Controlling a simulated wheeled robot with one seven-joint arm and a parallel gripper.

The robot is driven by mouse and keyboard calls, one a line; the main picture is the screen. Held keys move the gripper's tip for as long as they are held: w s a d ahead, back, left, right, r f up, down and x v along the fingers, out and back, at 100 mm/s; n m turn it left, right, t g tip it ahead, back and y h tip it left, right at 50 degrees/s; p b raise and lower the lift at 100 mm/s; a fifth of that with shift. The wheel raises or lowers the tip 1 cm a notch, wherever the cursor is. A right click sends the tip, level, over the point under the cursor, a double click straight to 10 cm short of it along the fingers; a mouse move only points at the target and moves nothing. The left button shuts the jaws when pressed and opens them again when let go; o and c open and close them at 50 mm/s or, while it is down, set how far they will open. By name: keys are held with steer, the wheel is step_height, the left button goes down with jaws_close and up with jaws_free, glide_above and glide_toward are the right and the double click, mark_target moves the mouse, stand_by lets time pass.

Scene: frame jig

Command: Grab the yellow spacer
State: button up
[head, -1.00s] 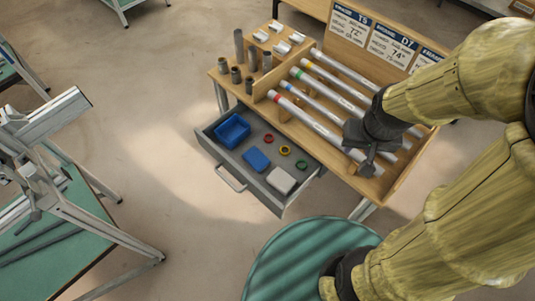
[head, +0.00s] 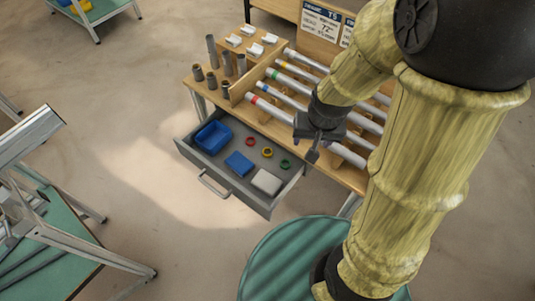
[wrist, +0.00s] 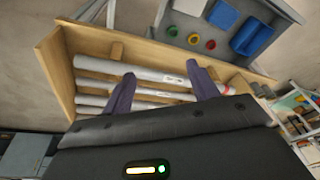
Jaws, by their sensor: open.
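The yellow spacer (head: 267,152) is a small ring lying in the open grey drawer (head: 218,172), between a red ring (head: 250,141) and a green ring (head: 285,164). In the wrist view the yellow spacer (wrist: 194,38) is small, in the drawer near the top. My gripper (head: 314,150) is open and empty, above the front of the bench and to the right of the drawer. In the wrist view its two fingers (wrist: 163,82) stand apart over the bench with its grey tubes. The spacer is well away from the fingers.
The drawer also holds a blue bin (head: 213,137), a blue block (head: 239,163) and a white block (head: 266,182). Tubes with coloured bands (head: 292,83) lie on the wooden bench behind it. A round green-topped surface (head: 285,262) stands in front. Floor left of the drawer is clear.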

steer(key=w+a+f+m+t+h+b, duration=0.1)
steer(key=w+a+f+b, duration=0.1)
steer(key=a+f, duration=0.5)
steer(key=w+a+f+m+t+b, duration=0.1)
steer(key=w+a+f+t+b, duration=0.1)
steer(key=w+a+f, duration=0.3)
step_height(320, 180, down, 3)
steer(key=shift+a+r+h+b, duration=0.1)
steer(key=shift+a+h+b, duration=0.25)
steer(key=shift+a, duration=0.5)
glide_toward(268, 152)
steer(key=shift+w+d+f, duration=0.1)
steer(key=shift+w+f, duration=0.1)
steer(key=shift+f, duration=0.3)
steer(key=shift+x, duration=2.55)
steer(key=shift+w, duration=0.1)
